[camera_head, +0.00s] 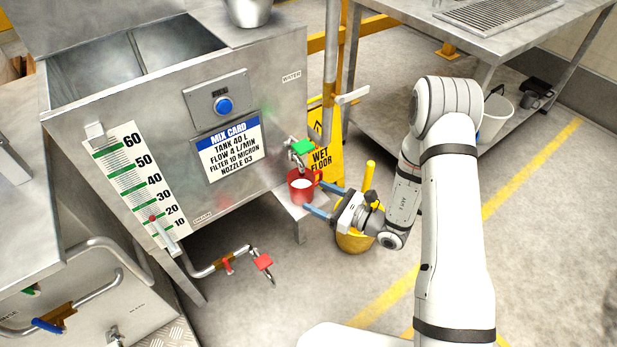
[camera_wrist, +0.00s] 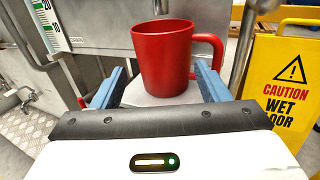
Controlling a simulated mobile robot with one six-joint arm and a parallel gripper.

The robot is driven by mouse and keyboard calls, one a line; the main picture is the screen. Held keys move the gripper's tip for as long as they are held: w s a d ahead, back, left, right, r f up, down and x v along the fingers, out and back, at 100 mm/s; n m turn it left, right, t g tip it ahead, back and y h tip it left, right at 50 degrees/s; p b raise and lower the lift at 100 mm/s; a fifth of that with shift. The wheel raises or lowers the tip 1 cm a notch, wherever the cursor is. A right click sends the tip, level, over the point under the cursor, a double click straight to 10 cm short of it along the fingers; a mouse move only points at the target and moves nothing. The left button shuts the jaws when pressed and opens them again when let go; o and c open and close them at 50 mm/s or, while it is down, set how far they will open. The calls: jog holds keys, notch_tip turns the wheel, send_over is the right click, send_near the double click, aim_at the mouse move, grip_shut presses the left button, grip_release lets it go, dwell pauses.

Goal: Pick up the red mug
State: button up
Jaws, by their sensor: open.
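The red mug (camera_head: 300,188) stands upright on a small metal shelf (camera_head: 297,213) at the front of the steel tank, below a tap with a green handle (camera_head: 301,147).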

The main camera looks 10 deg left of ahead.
aim_at(292, 181)
jog(key=shift+w+a, duration=0.15)
jog(key=shift+a, duration=0.05)
jog(key=b+x, duration=0.1)
jog(key=x, duration=0.2)
jog(key=b+x, duration=0.1)
jog(key=x, duration=0.3)
jog(key=shift+w+a+r, duration=0.2)
jog(key=shift+w, duration=0.1)
jog(key=shift+c, duration=0.6)
jog(key=c, duration=0.7)
jog(key=shift+r, duration=0.15)
